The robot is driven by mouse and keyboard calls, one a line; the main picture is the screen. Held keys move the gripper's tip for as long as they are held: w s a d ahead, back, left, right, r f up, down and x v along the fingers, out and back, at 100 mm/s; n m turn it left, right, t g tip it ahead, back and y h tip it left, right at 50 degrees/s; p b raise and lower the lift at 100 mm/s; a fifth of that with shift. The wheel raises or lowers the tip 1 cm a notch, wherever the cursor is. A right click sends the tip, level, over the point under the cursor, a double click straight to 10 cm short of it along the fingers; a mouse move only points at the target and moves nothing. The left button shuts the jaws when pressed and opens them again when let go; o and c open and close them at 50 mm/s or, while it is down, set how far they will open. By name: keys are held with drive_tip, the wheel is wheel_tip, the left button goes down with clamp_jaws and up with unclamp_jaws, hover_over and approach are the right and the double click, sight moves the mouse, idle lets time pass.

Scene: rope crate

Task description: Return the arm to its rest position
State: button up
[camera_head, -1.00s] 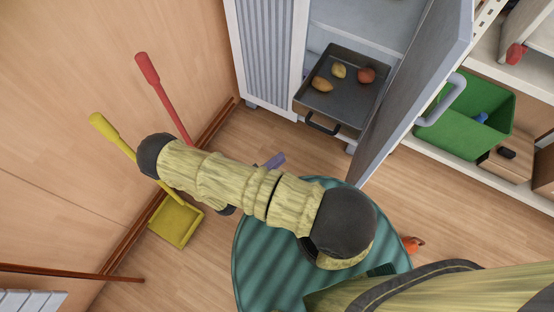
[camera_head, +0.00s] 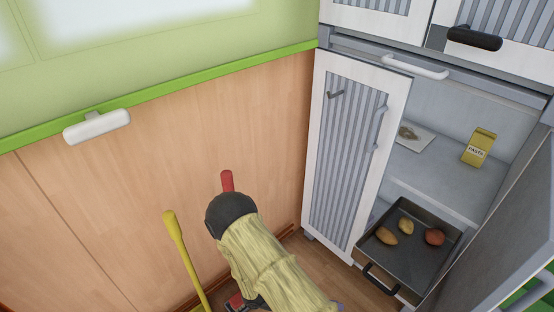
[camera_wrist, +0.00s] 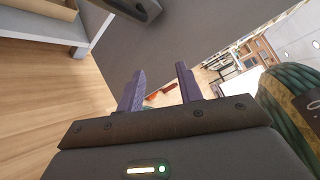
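My arm shows at the bottom of the head view, its yellow-green sleeve and dark joint in front of the wood-panelled wall. My gripper (camera_wrist: 160,88) shows in the wrist view with its two purple fingers apart and nothing between them. In that view the fingers point toward a large grey panel, with wooden floor to the left. The fingers are hidden or too small to tell in the head view.
An open cabinet (camera_head: 345,160) stands at the right, with a dark tray (camera_head: 392,266) holding potato-like items and a yellow pasta box (camera_head: 480,147) on its shelf. A yellow-handled tool (camera_head: 184,255) and a red handle (camera_head: 227,181) lean near the wall.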

wheel_tip(320, 180, up, 58)
drive_tip(key=w+m+t+y+p, duration=0.1)
drive_tip(key=m+t+y+p, duration=0.3)
drive_tip(key=m+y+p, duration=1.2)
drive_tip(key=m+p, duration=1.2)
drive_tip(key=p, duration=0.7)
drive_tip(key=shift+w+d+f+m, duration=0.25)
drive_tip(key=shift+d+m, duration=0.15)
